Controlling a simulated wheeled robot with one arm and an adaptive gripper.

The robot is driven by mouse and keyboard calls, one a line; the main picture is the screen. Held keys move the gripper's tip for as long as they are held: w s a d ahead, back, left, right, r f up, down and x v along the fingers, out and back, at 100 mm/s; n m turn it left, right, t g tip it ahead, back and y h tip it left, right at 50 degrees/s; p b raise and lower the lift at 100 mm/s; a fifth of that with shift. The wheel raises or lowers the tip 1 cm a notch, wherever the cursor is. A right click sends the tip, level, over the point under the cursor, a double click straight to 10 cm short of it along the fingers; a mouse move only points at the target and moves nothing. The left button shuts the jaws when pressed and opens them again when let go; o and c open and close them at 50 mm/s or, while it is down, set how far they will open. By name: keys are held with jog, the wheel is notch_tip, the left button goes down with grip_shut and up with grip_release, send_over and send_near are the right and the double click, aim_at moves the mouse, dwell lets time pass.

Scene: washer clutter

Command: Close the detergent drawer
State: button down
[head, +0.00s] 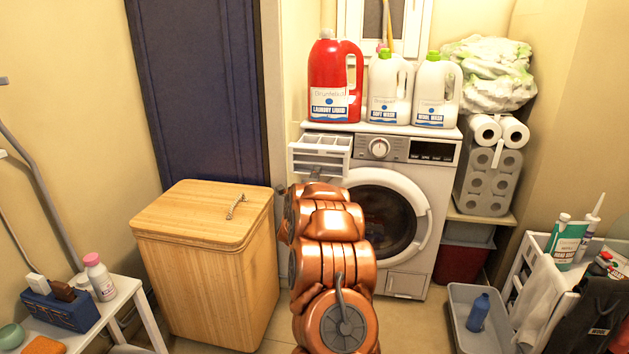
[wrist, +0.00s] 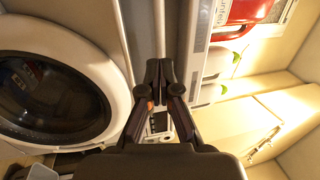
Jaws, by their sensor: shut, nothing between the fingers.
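The detergent drawer (head: 320,158) is white with several compartments. It stands pulled out at the upper left of the washing machine's front (head: 407,280) in the head view.
The round washer door (head: 424,210) is shut, right of my arm. A red detergent bottle (head: 328,75) and two white bottles stand on top. A wooden hamper (head: 203,216) stands left of my arm. A grey tray (head: 468,292) lies on the floor at right.

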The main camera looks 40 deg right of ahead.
jog(key=shift+w+d+r, duration=0.1)
jog(key=shift+w+d, duration=0.3)
jog(key=shift+d, duration=0.1)
jog(key=shift+d, duration=0.1)
